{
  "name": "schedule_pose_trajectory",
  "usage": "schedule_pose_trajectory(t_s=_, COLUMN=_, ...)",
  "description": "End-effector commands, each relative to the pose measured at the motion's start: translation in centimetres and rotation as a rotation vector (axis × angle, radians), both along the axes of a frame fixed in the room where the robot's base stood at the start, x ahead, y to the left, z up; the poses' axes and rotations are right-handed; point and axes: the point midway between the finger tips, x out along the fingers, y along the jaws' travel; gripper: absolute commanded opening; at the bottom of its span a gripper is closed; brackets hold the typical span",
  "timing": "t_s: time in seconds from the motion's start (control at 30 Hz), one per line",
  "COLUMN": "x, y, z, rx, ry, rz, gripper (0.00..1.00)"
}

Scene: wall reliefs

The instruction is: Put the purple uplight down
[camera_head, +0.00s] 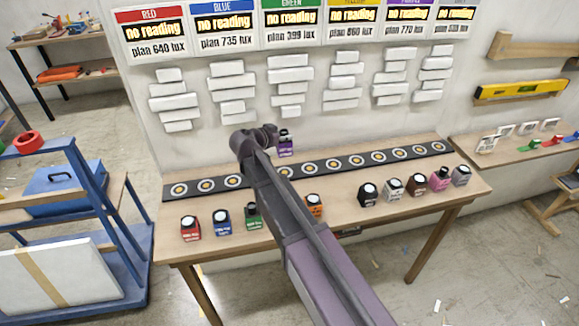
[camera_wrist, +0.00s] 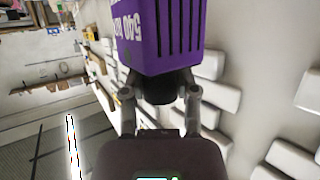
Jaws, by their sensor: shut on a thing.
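The purple uplight (camera_head: 286,147) is a small purple box with a dark end, held up close to the wall at the back of the table. My gripper (camera_head: 268,136) is shut on it. In the wrist view the purple uplight (camera_wrist: 180,40) fills the top middle, with white "540" lettering and dark slots on its side. The gripper fingers (camera_wrist: 160,95) close on its dark narrow end. A black strip (camera_head: 208,187) with a row of round ringed marks lies along the table (camera_head: 335,245); my arm hides part of it.
Red (camera_head: 190,229), blue (camera_head: 222,222), green (camera_head: 252,216) and orange (camera_head: 314,206) uplights stand at the table's front left. Several more stand at right, including a pink one (camera_head: 440,179). White relief blocks (camera_head: 290,75) jut from the wall below panels reading "no reading".

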Motion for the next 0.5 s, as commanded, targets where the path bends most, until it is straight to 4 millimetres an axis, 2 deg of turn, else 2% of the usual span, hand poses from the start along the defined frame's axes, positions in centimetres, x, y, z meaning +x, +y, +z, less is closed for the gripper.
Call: schedule_pose_trajectory(t_s=0.5, x=0.28, y=-0.90, z=0.00, rx=0.000, ry=0.000, rz=-0.012, gripper=0.00)
